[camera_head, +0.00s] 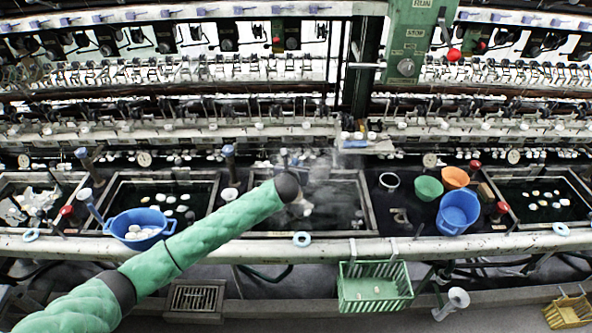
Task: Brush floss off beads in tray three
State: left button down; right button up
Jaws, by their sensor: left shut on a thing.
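My left arm reaches in from the lower left, and its gripper (297,197) is over the third tray from the left (335,233), a dark water basin. The gripper is shut on a small brownish thing that looks like a brush (302,208); the dark wrist and steam hide most of it. Pale beads or floss in this tray are too blurred to make out. Pale oval beads float in the second tray (172,197) and in the fourth tray (534,198). White floss (40,203) lies in the first tray. My right gripper is out of view.
A blue basin with white pieces (141,224) stands left of my forearm. Right of the third tray are a green bowl (428,187), an orange bowl (455,176) and a blue bucket (457,212). A green basket (374,287) hangs at the front rail. Machinery lines the back.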

aim_at(295, 160)
pick_arm(q)
jog(key=shift+s+r, duration=0.2)
jog(key=shift+r, duration=1.8)
